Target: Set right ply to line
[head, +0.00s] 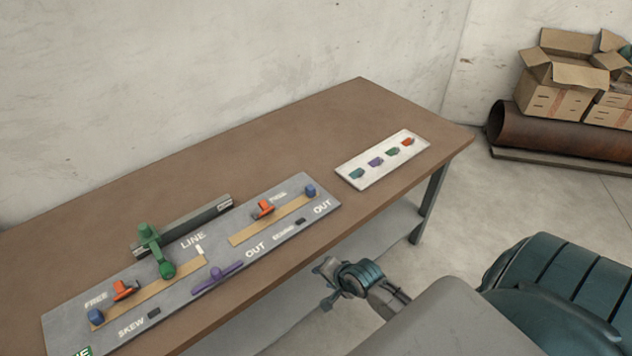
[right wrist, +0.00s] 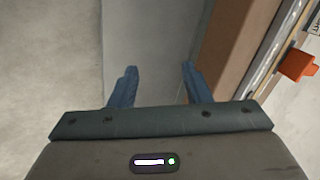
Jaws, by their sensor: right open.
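A grey panel (head: 190,305) lies on the brown table. Its right tan strip (head: 270,221) carries a red clip-like piece (head: 264,209), with a blue knob (head: 310,190) at its far end and the word OUT beside it. Its left tan strip (head: 150,289) has a red piece (head: 124,289) and a blue knob (head: 96,316). A green upright part (head: 152,245) stands near the word LINE. A purple lever (head: 217,279) lies at the front edge. My right gripper (head: 326,285) is open and empty, off the table's front edge; its spread fingers show in the right wrist view (right wrist: 158,82). My left gripper is out of view.
A white card (head: 350,176) with several small coloured shapes lies at the table's right end. The table top (head: 300,130) is bare behind the panel.

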